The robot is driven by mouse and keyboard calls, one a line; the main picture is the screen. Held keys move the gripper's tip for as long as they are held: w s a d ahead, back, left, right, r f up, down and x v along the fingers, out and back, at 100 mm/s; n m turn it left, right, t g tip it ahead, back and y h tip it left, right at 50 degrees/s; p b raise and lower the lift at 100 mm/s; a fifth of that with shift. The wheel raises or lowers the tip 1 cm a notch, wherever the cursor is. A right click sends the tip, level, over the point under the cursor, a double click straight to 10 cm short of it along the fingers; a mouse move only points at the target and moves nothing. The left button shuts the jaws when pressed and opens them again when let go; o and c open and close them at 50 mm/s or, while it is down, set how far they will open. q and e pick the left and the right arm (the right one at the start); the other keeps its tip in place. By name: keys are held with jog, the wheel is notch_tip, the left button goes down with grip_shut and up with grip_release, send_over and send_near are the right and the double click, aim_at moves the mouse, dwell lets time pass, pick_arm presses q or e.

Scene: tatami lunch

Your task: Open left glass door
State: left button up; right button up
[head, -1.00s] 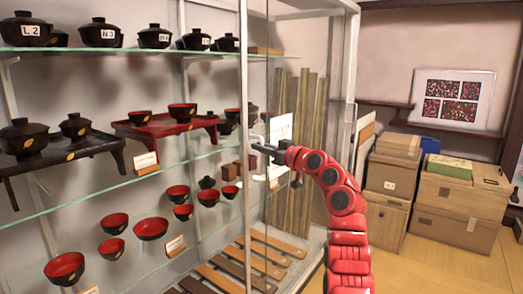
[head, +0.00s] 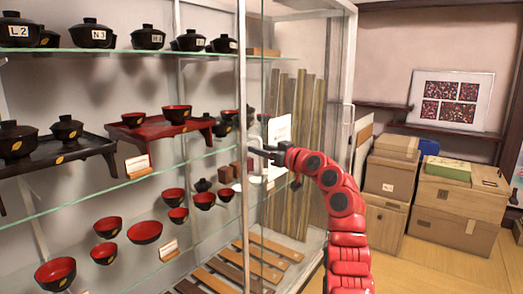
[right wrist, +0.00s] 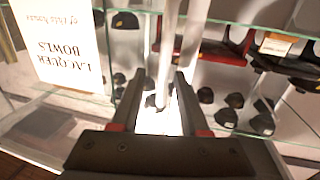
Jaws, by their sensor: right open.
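The left glass door is clear, so its pane is hard to make out in front of the shelves of bowls. A pale upright door frame (head: 241,90) stands at the middle of the cabinet front. My right gripper (head: 257,149) is just right of this frame, at about the height of the middle shelf. In the right wrist view, my right gripper (right wrist: 158,95) has its fingers apart, with a pale upright bar (right wrist: 168,50) seen between them. I cannot tell whether the fingers touch it. My left gripper is not in view.
Glass shelves (head: 90,190) hold dark lidded bowls and red bowls on trays. A white sign (right wrist: 62,45) reading "LACQUER BOWLS" is beside the gripper. Cardboard boxes (head: 455,215) stand at the right. Wooden floor (head: 410,270) shows in front of them.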

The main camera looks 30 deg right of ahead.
jog(key=s+d+p, duration=0.1)
jog(key=s+d, duration=0.1)
jog(key=s, duration=1.5)
jog(key=shift+d, duration=0.3)
jog(key=shift+s, duration=0.1)
